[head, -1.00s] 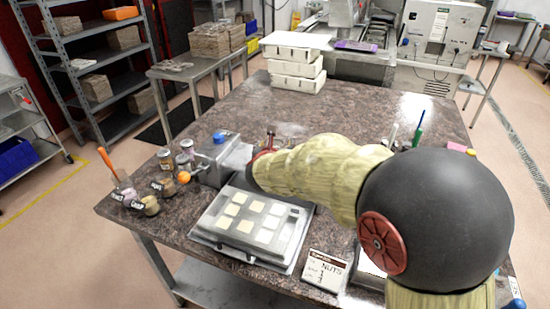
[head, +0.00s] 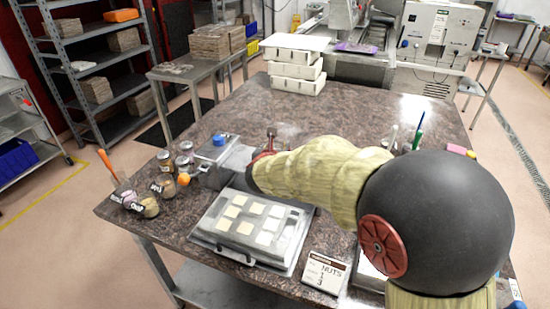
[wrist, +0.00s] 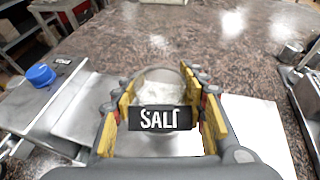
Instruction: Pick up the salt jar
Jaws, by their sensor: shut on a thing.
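The salt jar (wrist: 155,140), a clear round jar with a dark label reading SALT, sits between the yellow-padded fingers of my gripper (wrist: 165,110) in the wrist view. The gripper is shut on it, with a finger on each side. The label faces the camera and the jar looks upright. In the head view my forearm hides most of the gripper, and I cannot make out the jar there. Whether the jar is clear of the surface below cannot be told.
A grey metal box with a blue knob (head: 218,140) stands close by the gripper. Small jars (head: 150,207) stand at the table's left edge. White blocks (head: 297,70) are stacked at the back.

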